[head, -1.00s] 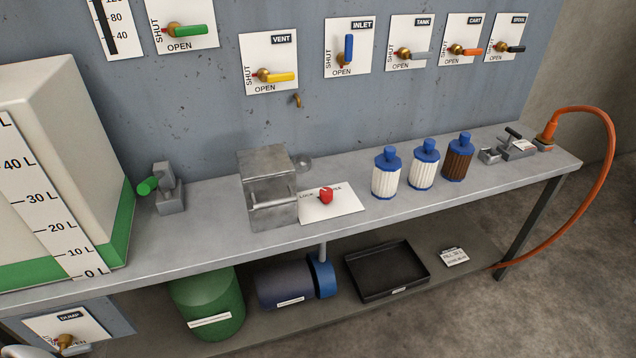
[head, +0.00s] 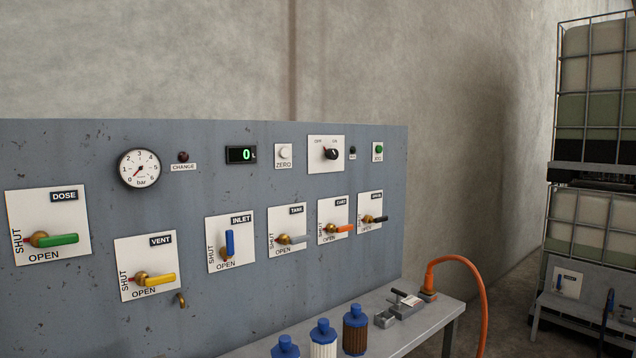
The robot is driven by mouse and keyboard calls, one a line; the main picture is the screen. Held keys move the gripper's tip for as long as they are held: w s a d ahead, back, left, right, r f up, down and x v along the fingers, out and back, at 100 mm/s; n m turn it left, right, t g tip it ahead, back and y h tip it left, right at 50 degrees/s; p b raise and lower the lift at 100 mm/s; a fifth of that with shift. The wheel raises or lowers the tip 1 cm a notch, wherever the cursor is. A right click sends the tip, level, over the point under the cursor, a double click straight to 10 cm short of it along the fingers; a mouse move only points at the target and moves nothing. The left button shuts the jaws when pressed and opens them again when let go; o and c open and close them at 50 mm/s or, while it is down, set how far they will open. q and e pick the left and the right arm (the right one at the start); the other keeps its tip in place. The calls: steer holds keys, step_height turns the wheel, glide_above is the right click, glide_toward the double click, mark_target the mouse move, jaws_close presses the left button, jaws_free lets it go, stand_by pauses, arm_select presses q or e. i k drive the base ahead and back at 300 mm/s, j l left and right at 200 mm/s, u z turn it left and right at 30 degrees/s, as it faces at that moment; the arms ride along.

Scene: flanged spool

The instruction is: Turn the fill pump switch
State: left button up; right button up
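The panel's rotary switch (head: 332,153) is a black knob on a white plate marked OFF and ON, high on the grey-blue panel (head: 205,160). The knob's pointer leans up and left, toward the OFF side. No label reading fill pump is legible. A small dark lamp (head: 353,150) and a green button (head: 379,149) are to its right. A ZERO button (head: 284,152) and a digital display (head: 241,155) reading 0 L are to its left. Neither of my grippers is in view.
Below are valve plates with green (head: 57,240), yellow (head: 160,280), blue (head: 230,243), grey, orange (head: 344,229) and black handles. A gauge (head: 139,169) is at upper left. Bottles (head: 323,340) and an orange hose (head: 470,265) are on the bench. Caged tanks (head: 590,100) stand at right.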

mark_target(331, 154)
steer(key=i+l, duration=0.25)
steer(key=i+l+u, duration=0.1)
steer(key=i+l, duration=0.15)
steer(key=l, duration=0.25)
steer(key=i+l, duration=0.5)
steer(key=l, duration=0.25)
steer(key=i+l+u, duration=0.1)
steer(key=i+l, duration=0.15)
steer(key=l, duration=0.15)
